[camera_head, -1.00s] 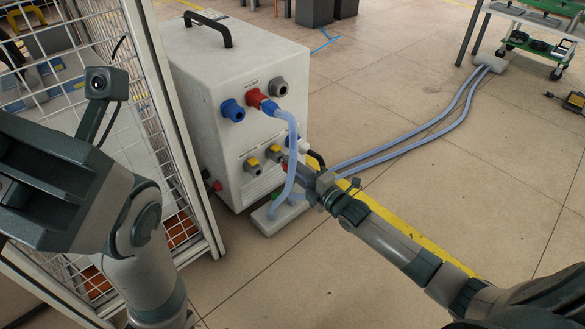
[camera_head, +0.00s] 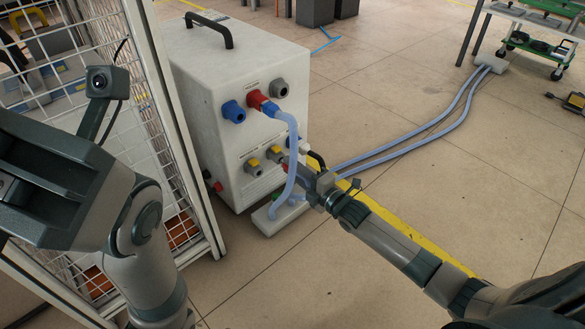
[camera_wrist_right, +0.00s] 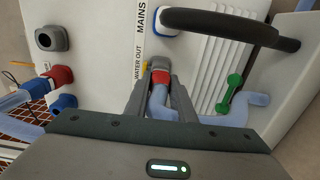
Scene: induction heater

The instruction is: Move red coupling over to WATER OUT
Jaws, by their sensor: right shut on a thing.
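The white heater box (camera_head: 205,85) stands left of centre in the head view. My right gripper (camera_wrist_right: 160,92) is shut on a red coupling (camera_wrist_right: 160,77) with a pale blue hose (camera_wrist_right: 160,103) bent below it. The coupling's front end is at a dark grey port (camera_wrist_right: 159,62) beside the WATER OUT label (camera_wrist_right: 138,65); I cannot tell whether it is fully seated. My left gripper (camera_head: 60,190) is far left, fingertips not visible.
A blue connector (camera_head: 233,111) and a grey port (camera_head: 279,88) flank the upper red coupling. A black cable (camera_wrist_right: 225,25) arches close to the gripper. A green-handled valve (camera_wrist_right: 229,93) is nearby.

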